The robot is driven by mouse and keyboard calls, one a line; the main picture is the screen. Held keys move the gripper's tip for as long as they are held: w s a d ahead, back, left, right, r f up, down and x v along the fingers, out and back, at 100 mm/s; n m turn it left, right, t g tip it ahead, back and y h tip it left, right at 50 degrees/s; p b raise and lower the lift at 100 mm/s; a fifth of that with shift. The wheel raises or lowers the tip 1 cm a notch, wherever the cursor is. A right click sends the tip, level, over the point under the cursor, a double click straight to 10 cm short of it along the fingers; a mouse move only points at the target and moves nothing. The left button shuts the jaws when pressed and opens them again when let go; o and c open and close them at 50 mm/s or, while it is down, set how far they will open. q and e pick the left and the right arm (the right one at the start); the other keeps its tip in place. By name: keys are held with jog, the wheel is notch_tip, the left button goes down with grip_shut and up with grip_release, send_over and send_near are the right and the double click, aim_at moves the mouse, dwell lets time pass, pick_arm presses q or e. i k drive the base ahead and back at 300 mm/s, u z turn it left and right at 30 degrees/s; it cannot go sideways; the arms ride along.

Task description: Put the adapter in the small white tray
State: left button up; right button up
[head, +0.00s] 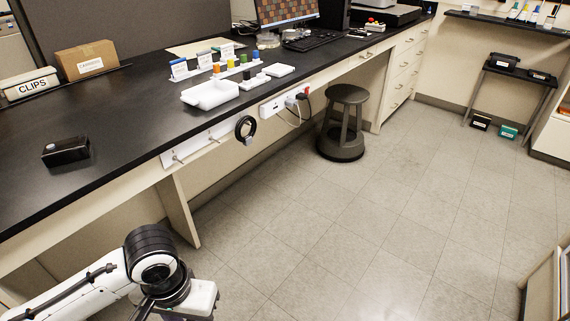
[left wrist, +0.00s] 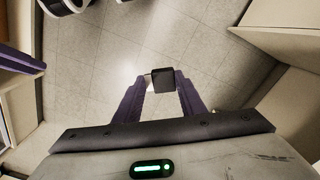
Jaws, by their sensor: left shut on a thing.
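My left gripper (left wrist: 160,84) is shut on a small dark block, which looks like the adapter (left wrist: 164,79), held between the purple fingertips with the floor below it. In the head view my left arm is at the bottom left, low in front of the bench; the fingers and the adapter cannot be made out there. A small shallow white tray (head: 280,70) lies on the black bench, right of a larger white tray (head: 209,95). The left gripper is well apart from both trays. My right gripper is not in view.
The black bench (head: 110,108) holds a black box (head: 66,152), a CLIPS bin (head: 30,84), a cardboard box (head: 87,60), small coloured items (head: 231,66) and a keyboard (head: 313,41). A power strip (head: 272,106) is on its front edge. A stool (head: 345,120) stands beside it. The floor is mostly clear.

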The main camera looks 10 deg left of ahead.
aim_at(211, 94)
jog(key=z, duration=0.5)
jog(key=i, duration=2.35)
jog(key=u, duration=1.4)
